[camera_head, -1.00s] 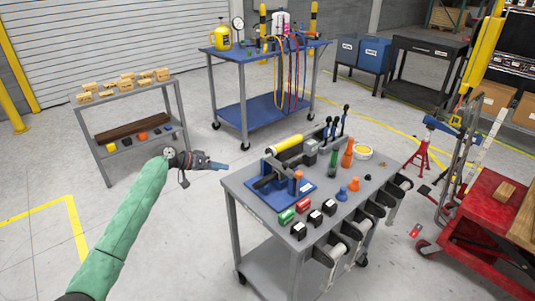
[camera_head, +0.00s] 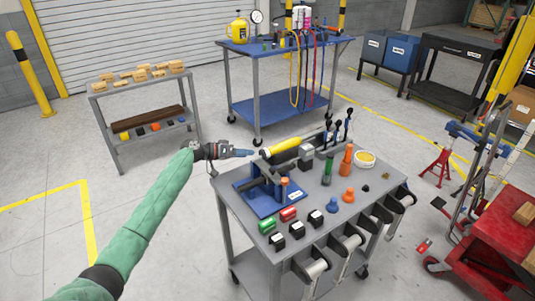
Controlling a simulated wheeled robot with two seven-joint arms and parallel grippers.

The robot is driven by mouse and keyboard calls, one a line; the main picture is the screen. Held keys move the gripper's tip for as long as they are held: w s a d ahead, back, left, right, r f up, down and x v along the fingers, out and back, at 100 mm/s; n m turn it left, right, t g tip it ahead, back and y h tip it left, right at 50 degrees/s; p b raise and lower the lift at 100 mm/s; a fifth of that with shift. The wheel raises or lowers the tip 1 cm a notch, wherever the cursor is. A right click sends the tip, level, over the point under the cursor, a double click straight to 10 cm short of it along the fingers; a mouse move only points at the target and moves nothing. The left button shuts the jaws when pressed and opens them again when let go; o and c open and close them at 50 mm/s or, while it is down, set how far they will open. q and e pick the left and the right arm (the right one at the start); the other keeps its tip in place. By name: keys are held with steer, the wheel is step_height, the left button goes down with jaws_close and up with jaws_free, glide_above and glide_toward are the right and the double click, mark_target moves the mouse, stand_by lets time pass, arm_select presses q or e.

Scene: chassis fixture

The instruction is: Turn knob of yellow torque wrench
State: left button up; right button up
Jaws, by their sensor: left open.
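The torque wrench has a yellow handle (camera_head: 282,146) and lies in a fixture with a blue base plate (camera_head: 265,204) on the grey cart (camera_head: 345,210). A dark end, which may be the knob, shows at the left end of the yellow handle. My left gripper (camera_head: 247,153) comes in from the left at about the handle's height in the picture. It is open and empty, with its fingertips pointing at that left end and a small gap between them. The finger spread is too small to make out. My right gripper is out of view.
Green, red and black-and-white small blocks (camera_head: 288,214) line the cart's front left. Orange, blue and green pieces (camera_head: 346,160) and a yellow-topped tub (camera_head: 365,159) stand on its right. A blue-topped cart (camera_head: 285,45) and a shelf with wooden blocks (camera_head: 140,75) stand behind.

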mark_target(261, 155)
arm_select(q)
steer(key=shift+w+d, duration=0.15)
steer(key=shift+d, duration=0.15)
steer(key=p+x, duration=0.1)
steer(key=x, duration=0.3)
steer(key=shift+w+d+f+p, duration=0.1)
steer(key=shift+d+p, duration=0.15)
steer(key=shift+d, duration=0.1)
steer(key=shift+w+d+f+p, duration=0.1)
steer(key=shift+d+f+p, duration=0.1)
steer(key=shift+d, duration=0.15)
steer(key=shift+w+d+f, duration=0.15)
steer(key=shift+d+f, duration=0.05)
steer(key=shift+d, duration=0.15)
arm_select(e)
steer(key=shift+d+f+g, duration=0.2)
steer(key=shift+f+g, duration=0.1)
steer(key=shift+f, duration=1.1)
arm_select(q)
steer(key=shift+c, duration=0.3)
steer(key=c, duration=0.9)
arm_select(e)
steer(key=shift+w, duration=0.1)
